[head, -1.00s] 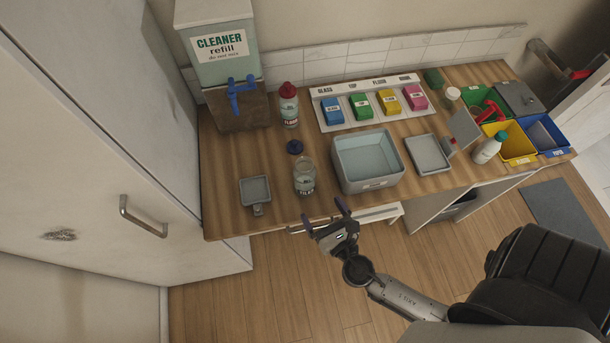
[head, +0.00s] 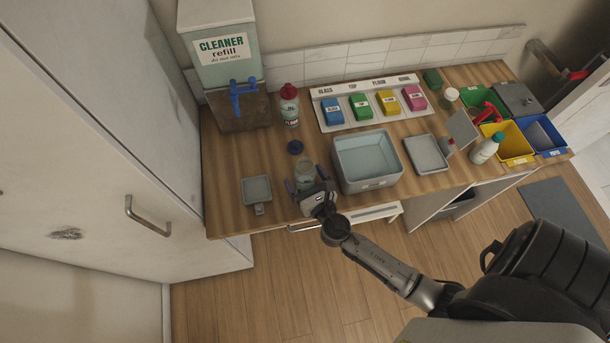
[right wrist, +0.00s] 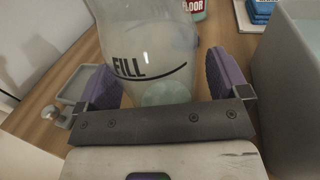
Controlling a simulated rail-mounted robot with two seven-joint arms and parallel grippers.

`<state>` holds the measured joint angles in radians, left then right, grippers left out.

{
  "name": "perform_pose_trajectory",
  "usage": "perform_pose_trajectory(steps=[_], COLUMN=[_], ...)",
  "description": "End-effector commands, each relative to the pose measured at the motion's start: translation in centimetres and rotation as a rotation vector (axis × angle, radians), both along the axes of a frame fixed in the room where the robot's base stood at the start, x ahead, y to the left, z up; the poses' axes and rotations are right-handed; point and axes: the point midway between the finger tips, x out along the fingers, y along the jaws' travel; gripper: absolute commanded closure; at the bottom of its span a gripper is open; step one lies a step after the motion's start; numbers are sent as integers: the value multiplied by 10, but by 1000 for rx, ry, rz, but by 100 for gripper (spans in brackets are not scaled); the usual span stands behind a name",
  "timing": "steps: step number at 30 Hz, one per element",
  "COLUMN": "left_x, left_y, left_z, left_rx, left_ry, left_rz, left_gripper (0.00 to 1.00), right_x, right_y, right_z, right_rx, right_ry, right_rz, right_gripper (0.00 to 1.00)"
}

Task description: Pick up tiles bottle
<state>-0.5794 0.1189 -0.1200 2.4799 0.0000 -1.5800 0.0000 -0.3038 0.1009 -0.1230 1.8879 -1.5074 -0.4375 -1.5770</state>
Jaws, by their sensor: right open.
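A clear open bottle (head: 305,172) stands upright near the counter's front edge. In the right wrist view the clear bottle (right wrist: 150,50) shows a dark fill line and the word FILL; I cannot read a tiles label on it. My right gripper (head: 306,182) is open, its purple fingers on either side of the bottle's lower part, with a visible gap at the right finger. It also shows in the right wrist view (right wrist: 160,85). A dark blue cap (head: 295,147) lies behind the bottle. My left gripper is not in view.
A grey basin (head: 368,160) stands close to the right of the bottle. A small grey tray (head: 256,190) lies to its left. A red-capped FLOOR bottle (head: 290,106) and a cleaner refill tank (head: 222,50) stand behind. A white bottle (head: 485,150) stands at the right.

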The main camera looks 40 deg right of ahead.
Motion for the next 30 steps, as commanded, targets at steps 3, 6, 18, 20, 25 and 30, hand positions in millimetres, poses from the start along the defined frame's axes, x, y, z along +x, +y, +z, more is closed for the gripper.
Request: perform_pose_trajectory(steps=[3, 6, 18, 20, 25, 30], left_x=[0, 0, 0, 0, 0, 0], left_y=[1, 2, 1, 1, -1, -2], left_z=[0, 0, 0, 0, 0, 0], left_rx=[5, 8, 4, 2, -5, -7], left_ry=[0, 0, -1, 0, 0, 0], left_rz=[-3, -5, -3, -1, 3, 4], left_gripper=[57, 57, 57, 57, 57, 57], right_x=[3, 3, 2, 2, 2, 3], right_y=[-1, -1, -1, -1, -1, -1], right_z=[0, 0, 0, 0, 0, 1], right_rx=[0, 0, 1, 1, 1, 1], right_ry=[1, 1, 1, 1, 1, -1], right_rz=[0, 0, 0, 0, 0, 0], right_gripper=[7, 7, 37, 43, 59, 72])
